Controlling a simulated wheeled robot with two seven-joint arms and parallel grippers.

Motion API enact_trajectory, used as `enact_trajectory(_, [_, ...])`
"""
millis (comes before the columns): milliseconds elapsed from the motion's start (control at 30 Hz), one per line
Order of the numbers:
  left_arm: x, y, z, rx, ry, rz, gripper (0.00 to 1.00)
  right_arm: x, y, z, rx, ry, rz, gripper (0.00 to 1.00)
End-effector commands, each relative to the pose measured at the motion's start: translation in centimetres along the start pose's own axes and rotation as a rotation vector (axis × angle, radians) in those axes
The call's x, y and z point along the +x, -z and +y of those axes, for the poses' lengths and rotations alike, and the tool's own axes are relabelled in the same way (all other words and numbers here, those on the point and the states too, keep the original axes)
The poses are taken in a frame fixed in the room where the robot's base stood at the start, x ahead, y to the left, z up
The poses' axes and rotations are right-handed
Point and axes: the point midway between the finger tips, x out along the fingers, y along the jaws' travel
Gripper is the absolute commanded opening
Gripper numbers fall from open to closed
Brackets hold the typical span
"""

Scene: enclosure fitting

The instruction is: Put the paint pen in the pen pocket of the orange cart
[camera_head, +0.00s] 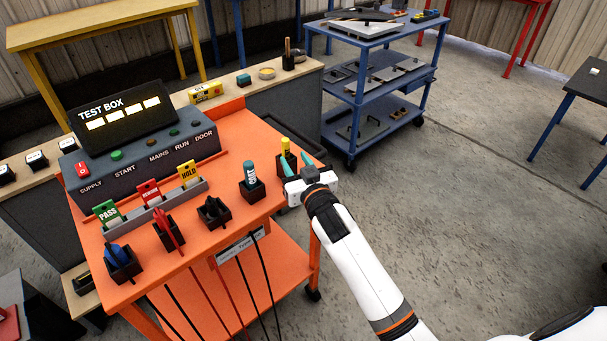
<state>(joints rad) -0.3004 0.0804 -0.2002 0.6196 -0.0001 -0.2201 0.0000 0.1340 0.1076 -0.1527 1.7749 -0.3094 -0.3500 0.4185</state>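The yellow paint pen (285,145) stands upright at the far right corner of the orange cart (225,128). Its lower part is in a small black pocket (293,160), partly hidden by my gripper; I cannot tell how deep it sits. The left finger is close to the pen's lower end, and I see nothing clamped between the fingers. My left gripper is not in view.
On the cart, a teal marker (249,172) stands in another black pocket, left of my gripper. A rack holds green, red and yellow tags (188,173). The test box (130,125) stands behind.

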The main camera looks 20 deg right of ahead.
Motion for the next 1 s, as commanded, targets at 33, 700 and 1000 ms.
enact_trajectory(33, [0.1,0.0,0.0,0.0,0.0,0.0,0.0,-1.2,0.2,0.0,0.001,0.0,0.003,0.39])
enact_trajectory(700, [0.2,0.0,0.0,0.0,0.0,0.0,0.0,-4.9,1.7,0.0,-0.004,-0.001,0.034,0.39])
enact_trajectory(1000, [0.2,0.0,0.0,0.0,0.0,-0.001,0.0,-10.1,25.4,0.1,-0.06,-0.032,0.496,0.39])
